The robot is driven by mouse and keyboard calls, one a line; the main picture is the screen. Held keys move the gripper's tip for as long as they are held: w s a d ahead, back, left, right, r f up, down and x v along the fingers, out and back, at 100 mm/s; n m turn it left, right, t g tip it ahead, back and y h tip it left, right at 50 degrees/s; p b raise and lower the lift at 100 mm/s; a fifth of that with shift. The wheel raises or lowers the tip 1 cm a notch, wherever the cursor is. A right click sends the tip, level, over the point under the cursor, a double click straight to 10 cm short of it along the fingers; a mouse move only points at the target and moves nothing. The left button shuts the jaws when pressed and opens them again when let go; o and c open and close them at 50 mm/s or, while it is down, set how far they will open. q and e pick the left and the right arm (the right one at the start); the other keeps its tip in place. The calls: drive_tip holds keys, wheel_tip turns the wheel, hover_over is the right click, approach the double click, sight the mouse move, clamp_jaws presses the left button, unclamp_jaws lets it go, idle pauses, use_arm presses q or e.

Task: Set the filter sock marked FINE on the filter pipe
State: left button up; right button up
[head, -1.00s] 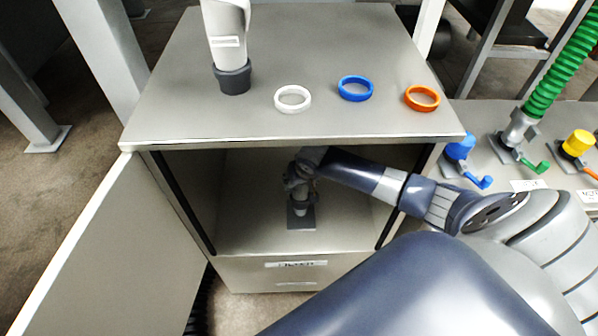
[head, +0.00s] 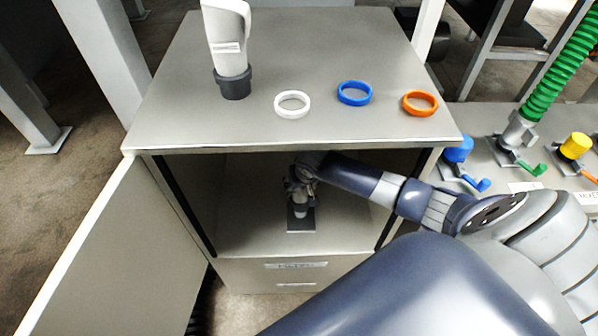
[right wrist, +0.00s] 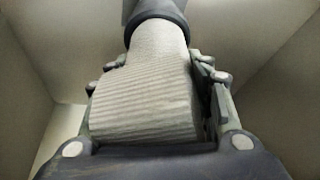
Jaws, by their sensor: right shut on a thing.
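My right gripper (head: 302,182) is inside the open cabinet (head: 225,170). In the right wrist view it is shut on a pale ribbed filter sock (right wrist: 145,95), one finger on each side. A dark collar (right wrist: 155,12) shows at the sock's far end. No marking is readable on it. Below the gripper, a short pale upright part, apparently the filter pipe (head: 301,211), stands on a dark base plate (head: 301,226). The gripper hides most of this area, so I cannot tell whether the sock is around the pipe. My left gripper is out of view.
A white piece with a grey collar (head: 233,85) stands on the cabinet top, its label unreadable. White (head: 279,107), blue (head: 341,95) and orange (head: 407,106) rings lie beside it. The cabinet door (head: 120,250) is open at left. Valves and a green hose (head: 552,77) are at right.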

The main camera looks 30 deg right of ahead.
drive_tip(key=shift+f, duration=0.35)
drive_tip(key=shift+f, duration=0.3)
drive_tip(key=shift+f+b, duration=0.2)
drive_tip(key=shift+b, duration=0.1)
drive_tip(key=shift+f, duration=0.4)
drive_tip(key=shift+f+b, duration=0.5)
drive_tip(key=shift+f, duration=0.5)
idle(0.8)
drive_tip(key=o, duration=1.3)
drive_tip(key=shift+r, duration=0.1)
